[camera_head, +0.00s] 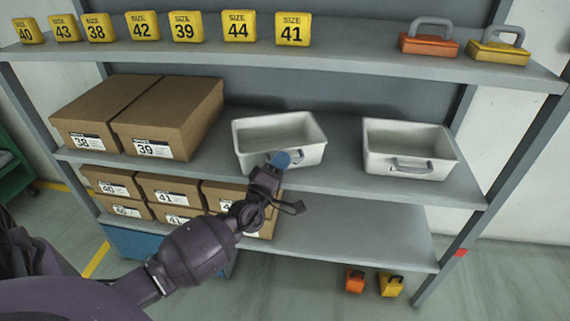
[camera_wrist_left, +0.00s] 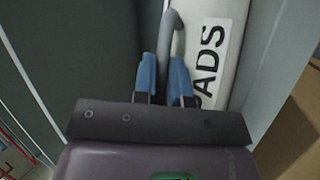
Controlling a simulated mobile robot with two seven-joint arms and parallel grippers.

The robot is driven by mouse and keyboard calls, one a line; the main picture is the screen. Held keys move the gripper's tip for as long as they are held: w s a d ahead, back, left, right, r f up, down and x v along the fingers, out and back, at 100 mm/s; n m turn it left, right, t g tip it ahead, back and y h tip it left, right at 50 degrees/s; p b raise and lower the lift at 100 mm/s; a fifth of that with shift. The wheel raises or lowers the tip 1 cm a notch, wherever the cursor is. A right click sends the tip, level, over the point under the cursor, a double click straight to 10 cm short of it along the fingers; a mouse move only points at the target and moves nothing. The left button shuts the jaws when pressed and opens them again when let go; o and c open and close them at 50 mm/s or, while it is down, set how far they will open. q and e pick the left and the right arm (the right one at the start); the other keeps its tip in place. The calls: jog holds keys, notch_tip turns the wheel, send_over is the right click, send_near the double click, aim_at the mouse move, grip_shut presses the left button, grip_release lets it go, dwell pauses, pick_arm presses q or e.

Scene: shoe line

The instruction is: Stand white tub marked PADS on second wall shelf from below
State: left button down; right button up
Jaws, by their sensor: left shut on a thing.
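The white tub (camera_head: 313,154) is open-topped and looks empty. It is at the middle board, the second shelf (camera_head: 345,180) from below, turned slightly; whether its base touches the board is not clear. My left gripper (camera_head: 283,159) is at its front, with blue fingertips. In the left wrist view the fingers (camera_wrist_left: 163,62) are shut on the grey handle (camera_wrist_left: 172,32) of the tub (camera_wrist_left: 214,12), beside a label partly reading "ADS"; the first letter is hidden. My right gripper is not in view.
A similar white tub (camera_head: 405,148) stands to the right, with a gap between. Shoe boxes (camera_head: 165,115) stand to the left, more (camera_head: 167,190) on the board below. The top shelf (camera_head: 340,62) holds yellow size signs (camera_head: 239,26) and two handled blocks (camera_head: 428,40).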

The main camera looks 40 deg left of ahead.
pick_arm(q)
jog(key=shift+r, duration=0.2)
jog(key=shift+f, duration=0.2)
jog(key=c, duration=1.2)
grip_release()
jog(key=shift+o, duration=0.2)
jog(key=shift+r, duration=0.3)
jog(key=v, duration=1.2)
jog(key=shift+p, duration=0.45)
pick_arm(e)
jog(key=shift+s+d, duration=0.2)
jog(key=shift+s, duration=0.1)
pick_arm(q)
jog(key=shift+f, duration=0.1)
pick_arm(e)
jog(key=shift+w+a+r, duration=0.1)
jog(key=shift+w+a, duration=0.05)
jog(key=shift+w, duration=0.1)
